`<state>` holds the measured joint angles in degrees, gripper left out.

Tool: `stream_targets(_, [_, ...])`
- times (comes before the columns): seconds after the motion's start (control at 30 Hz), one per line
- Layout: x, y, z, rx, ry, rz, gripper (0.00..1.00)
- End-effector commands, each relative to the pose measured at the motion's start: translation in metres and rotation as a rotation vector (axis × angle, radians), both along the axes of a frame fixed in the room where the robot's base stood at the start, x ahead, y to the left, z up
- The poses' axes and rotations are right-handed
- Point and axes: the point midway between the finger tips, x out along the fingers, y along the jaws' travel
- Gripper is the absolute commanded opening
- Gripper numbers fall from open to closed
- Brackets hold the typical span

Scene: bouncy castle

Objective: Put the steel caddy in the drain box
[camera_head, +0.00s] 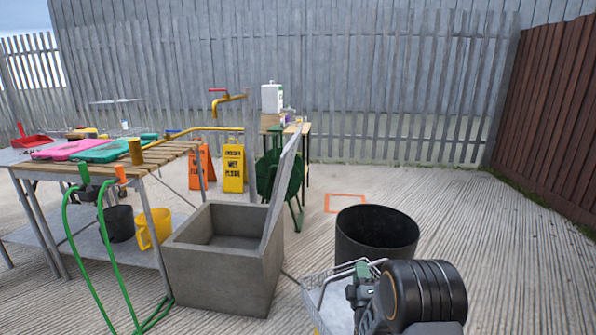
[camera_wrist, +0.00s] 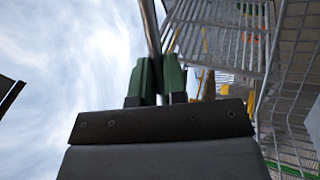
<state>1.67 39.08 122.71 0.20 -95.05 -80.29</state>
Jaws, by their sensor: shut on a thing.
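The steel caddy (camera_head: 330,300), a pale wire basket, is at the bottom centre of the head view, partly hidden by my arm. Its wire mesh fills the right of the wrist view (camera_wrist: 225,45). My gripper (camera_head: 362,270) is shut on the caddy; in the wrist view its green fingers (camera_wrist: 158,72) close on a thin metal rod. The drain box (camera_head: 222,275) is a grey concrete box on the ground, left of the caddy and apart from it. Its top is open, and a grey slab leans upright at its right side.
A black bin (camera_head: 376,235) stands just behind my gripper. A slatted wooden table (camera_head: 165,153) with pink and green items stands left of the box, with a green hose stand (camera_head: 110,240) in front. Yellow and orange floor signs (camera_head: 233,167) stand behind. Ground at right is clear.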

Motion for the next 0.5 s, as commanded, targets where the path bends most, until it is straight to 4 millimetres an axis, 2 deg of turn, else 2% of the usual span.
stream_targets(0.23, [0.000, 0.019, 0.001, 0.000, -0.004, 0.036, 0.00])
stream_targets(0.5, [0.001, 0.017, 0.017, 0.000, -0.004, 0.032, 0.00])
